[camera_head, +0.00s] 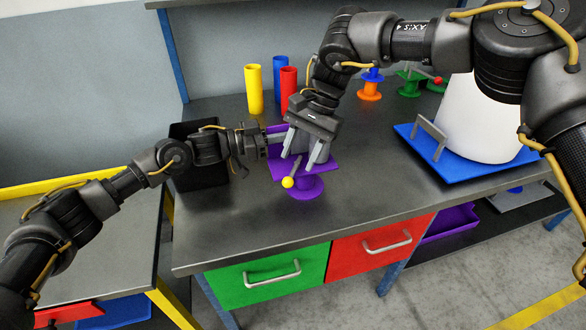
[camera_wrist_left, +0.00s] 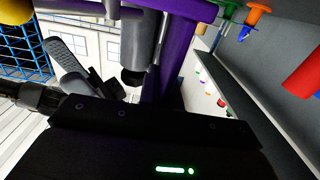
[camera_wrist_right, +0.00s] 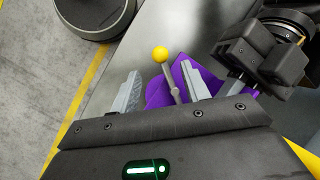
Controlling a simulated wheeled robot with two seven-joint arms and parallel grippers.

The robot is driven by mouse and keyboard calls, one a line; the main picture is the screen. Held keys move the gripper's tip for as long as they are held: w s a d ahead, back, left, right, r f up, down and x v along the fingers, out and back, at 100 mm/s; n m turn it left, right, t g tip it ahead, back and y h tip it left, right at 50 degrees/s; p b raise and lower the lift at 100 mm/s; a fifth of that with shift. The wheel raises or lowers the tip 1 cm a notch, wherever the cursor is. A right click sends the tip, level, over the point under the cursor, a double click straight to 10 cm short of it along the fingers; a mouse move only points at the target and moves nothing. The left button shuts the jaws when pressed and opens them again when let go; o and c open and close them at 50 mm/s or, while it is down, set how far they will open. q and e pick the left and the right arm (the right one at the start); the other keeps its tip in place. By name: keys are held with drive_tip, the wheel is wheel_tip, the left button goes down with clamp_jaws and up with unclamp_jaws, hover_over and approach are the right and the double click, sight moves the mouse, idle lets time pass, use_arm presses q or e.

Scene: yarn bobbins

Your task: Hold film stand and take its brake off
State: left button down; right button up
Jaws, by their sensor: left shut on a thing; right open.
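The film stand (camera_head: 322,164) is purple, with a flat base and a round flanged part (camera_head: 310,188) at its front. Its brake lever (camera_wrist_right: 172,86) is a thin grey rod with a yellow ball (camera_head: 288,182) at its end. My left gripper (camera_head: 278,138) is shut on the stand from the left; a purple post (camera_wrist_left: 176,52) fills the middle of the left wrist view. My right gripper (camera_head: 299,163) is open and points down over the lever. In the right wrist view the rod lies between its two fingers, apart from both, with the ball (camera_wrist_right: 159,53) beyond them. My right gripper hides part of the stand.
A black box (camera_head: 190,180) stands left of the stand. Yellow (camera_head: 254,90), blue (camera_head: 280,84) and red (camera_head: 289,90) cylinders stand behind. A white cone (camera_head: 475,125) sits on a blue tray (camera_head: 452,170) at right. The table front (camera_head: 260,225) is clear.

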drive_tip(key=v, duration=0.6)
drive_tip(key=shift+r, duration=0.2)
drive_tip(key=shift+w, duration=0.1)
use_arm(q)
drive_tip(key=c, duration=1.5)
unclamp_jaws()
drive_tip(key=shift+a, duration=0.15)
drive_tip(key=v, duration=1.2)
use_arm(e)
drive_tip(key=shift+f, duration=0.1)
